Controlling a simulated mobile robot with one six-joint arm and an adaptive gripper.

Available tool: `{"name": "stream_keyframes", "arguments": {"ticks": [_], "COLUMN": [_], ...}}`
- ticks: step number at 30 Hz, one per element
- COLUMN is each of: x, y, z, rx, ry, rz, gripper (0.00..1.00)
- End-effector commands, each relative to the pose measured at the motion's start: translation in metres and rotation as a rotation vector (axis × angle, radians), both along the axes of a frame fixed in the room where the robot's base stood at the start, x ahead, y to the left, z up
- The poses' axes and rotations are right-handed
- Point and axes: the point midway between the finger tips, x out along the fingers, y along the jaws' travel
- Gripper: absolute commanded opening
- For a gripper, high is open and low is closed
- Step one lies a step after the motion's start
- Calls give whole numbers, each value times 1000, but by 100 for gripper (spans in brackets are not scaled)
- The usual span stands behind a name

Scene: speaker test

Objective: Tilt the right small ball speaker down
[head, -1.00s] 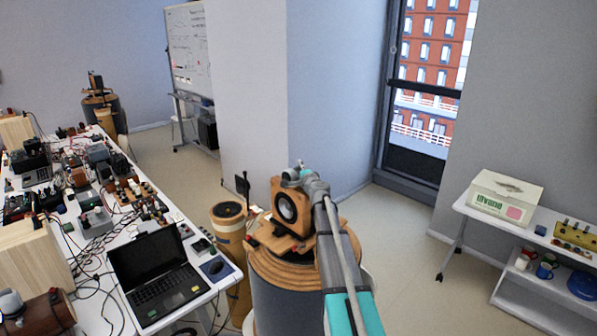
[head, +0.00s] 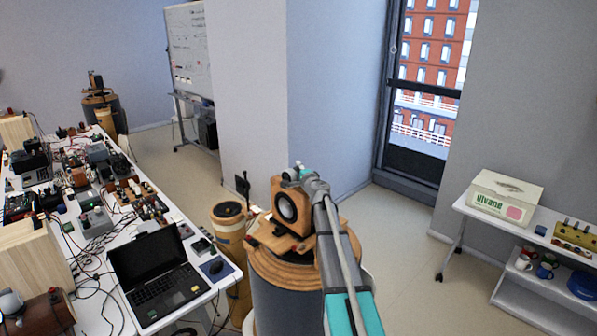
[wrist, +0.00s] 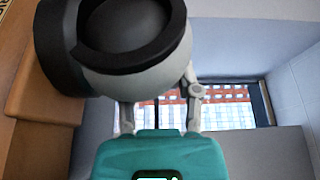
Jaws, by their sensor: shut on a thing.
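The small ball speaker (wrist: 115,78) fills the upper left of the wrist view. It has a pale round shell and a black ring around a dark cone. In the head view it is a small pale shape (head: 288,175) at the top of the wooden speaker box. My gripper (wrist: 158,92) meets its lower right side in the wrist view and is shut on it; the ball hides the fingertips. In the head view my gripper (head: 303,172) is small at the arm's far end. I cannot tell the speaker's exact tilt.
The wooden speaker box (head: 276,200) with a black cone stands on a large round wooden-topped drum (head: 270,290). A cluttered white table (head: 205,291) with a laptop (head: 150,262) is at left. A shelf with a box (head: 503,197) is at right. Open floor lies between.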

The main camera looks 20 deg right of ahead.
Motion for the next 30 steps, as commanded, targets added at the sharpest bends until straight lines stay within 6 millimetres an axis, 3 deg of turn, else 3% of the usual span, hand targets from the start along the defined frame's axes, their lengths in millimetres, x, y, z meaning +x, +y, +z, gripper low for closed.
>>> {"name": "stream_keyframes", "arguments": {"ticks": [30], "x": [-3], "y": [10], "z": [18], "rx": [-415], "ry": [-151], "rz": [0], "gripper": [0]}}
